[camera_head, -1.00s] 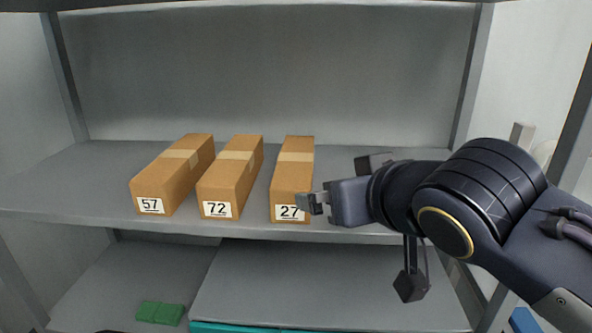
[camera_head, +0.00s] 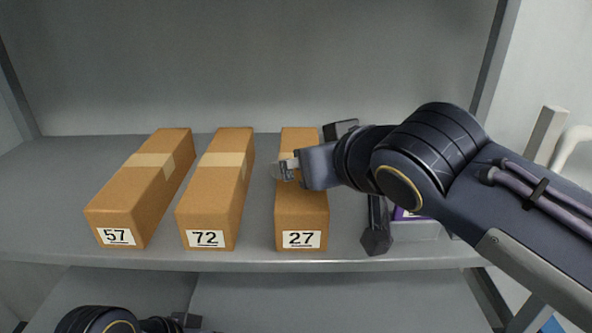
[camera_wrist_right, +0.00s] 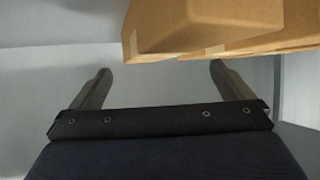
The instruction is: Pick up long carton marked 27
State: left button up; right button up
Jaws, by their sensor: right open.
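The long carton marked 27 (camera_head: 302,215) is brown with a tan tape band and lies lengthwise on the shelf, label facing front, rightmost of three. My right gripper (camera_head: 285,169) reaches in from the right and overlaps the carton's mid-length in the head view. In the right wrist view its two fingers (camera_wrist_right: 160,70) are spread with nothing between them. A brown carton (camera_wrist_right: 190,27) is beyond the fingertips there, toward the upper right; its label is hidden. My left gripper (camera_head: 187,321) is partly visible at the bottom left, and its jaws are unclear.
Cartons marked 72 (camera_head: 217,197) and 57 (camera_head: 142,190) lie to the left with gaps between. A purple and pale box (camera_head: 415,229) stands right of carton 27, partly behind my arm. The shelf's front edge (camera_head: 220,262) runs below. A shelf post (camera_head: 497,50) rises at the right.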

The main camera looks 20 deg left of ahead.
jog(key=p+x, duration=0.1)
jog(key=x, duration=0.5)
jog(key=shift+r, duration=0.1)
jog(key=c, duration=1.8)
